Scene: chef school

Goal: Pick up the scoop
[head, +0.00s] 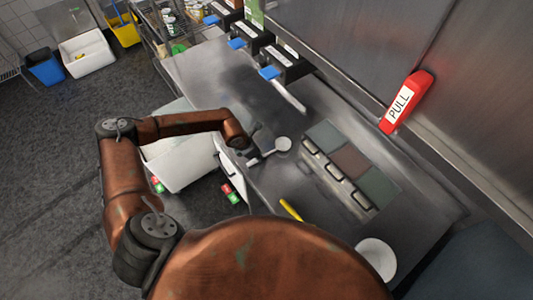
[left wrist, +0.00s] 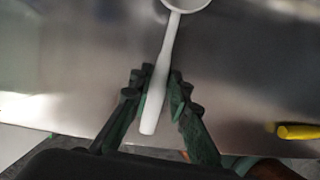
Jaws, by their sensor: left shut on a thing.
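The white scoop (head: 283,144) is over the steel counter (head: 250,85) in the head view, its round bowl pointing right, away from my left gripper (head: 253,150). In the left wrist view, the scoop's handle (left wrist: 158,85) runs down between the two green-sided fingers of my left gripper (left wrist: 160,95), which is shut on it. The bowl is at the top of that view and partly cut off. I cannot tell whether the scoop touches the counter. My right gripper is not in either view.
A rack with several lidded compartments (head: 338,182) stands right of the scoop. A yellow-handled thing (head: 291,210) and a white round dish (head: 376,258) lie nearer. Black boxes with blue parts (head: 285,65) line the back. White bins (head: 180,160) stand below the counter's left edge.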

